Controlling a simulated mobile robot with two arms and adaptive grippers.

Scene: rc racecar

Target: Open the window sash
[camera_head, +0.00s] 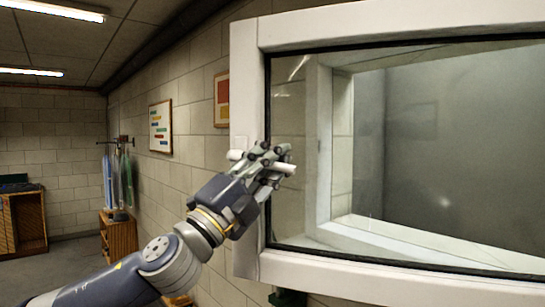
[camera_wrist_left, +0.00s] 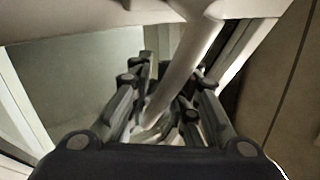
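The window sash (camera_head: 249,60) is a large white frame with a dark seal around clear glass, filling the right of the head view. Through its glass I see a white fixed window frame (camera_head: 322,150) set back at an angle, so the sash appears to stand out from the wall. A white handle (camera_head: 283,167) is at the sash's left edge. My left gripper (camera_head: 264,163) has its fingers around the handle. In the left wrist view, the white handle bar (camera_wrist_left: 187,60) runs between the fingers (camera_wrist_left: 160,110), which look closed on it. My right gripper is out of view.
A block wall (camera_head: 190,120) with two posters (camera_head: 160,127) runs back on the left. A wooden crate (camera_head: 118,236) stands below hanging items, and a wooden shelf (camera_head: 24,222) is at far left. The floor (camera_head: 65,262) between them looks clear.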

